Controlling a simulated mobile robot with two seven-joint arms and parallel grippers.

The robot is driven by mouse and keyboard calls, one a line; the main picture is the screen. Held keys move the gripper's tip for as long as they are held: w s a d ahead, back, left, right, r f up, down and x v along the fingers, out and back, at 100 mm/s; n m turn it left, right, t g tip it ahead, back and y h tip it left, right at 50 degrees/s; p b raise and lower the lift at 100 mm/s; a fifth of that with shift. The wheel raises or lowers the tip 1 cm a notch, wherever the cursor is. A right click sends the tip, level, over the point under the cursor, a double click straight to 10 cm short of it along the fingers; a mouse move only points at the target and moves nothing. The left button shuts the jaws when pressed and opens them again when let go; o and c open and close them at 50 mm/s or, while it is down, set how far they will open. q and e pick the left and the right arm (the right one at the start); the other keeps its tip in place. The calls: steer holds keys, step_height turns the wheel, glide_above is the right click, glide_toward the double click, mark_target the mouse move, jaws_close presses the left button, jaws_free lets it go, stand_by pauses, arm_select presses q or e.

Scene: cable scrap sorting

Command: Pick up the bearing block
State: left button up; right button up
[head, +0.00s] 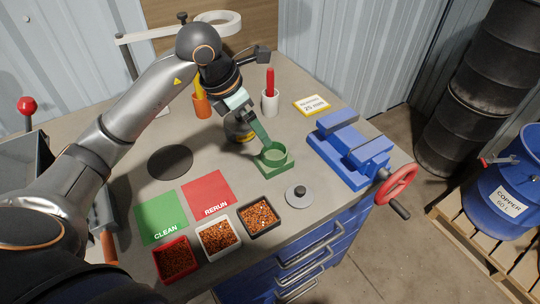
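A green block with a round ring-shaped seat (274,160), which looks like the bearing block, stands on the grey bench near its middle. A green bar (260,131) slopes from the ring up to my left gripper (238,106). I cannot tell whether the bar is part of the block. My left gripper is above and to the left of the ring, at the upper end of the bar. Its fingertips are small and partly hidden, so its grip is unclear. My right gripper is out of view.
A blue vise (348,150) with a red handwheel stands right of the block. A lidded grey disc (298,196) and trays of copper granules, including a black one (259,216), are in front. Green (161,217) and red (208,193) mats lie left. A white cup (270,103) stands behind.

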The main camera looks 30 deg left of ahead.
mark_target(278, 155)
arm_select(q)
steer(key=x, duration=0.8)
steer(key=d+p+x, duration=0.1)
steer(key=x, duration=0.3)
steer(key=shift+r, duration=0.1)
steer(key=shift+c, duration=0.2)
jaws_close()
steer(key=shift+r, duration=0.15)
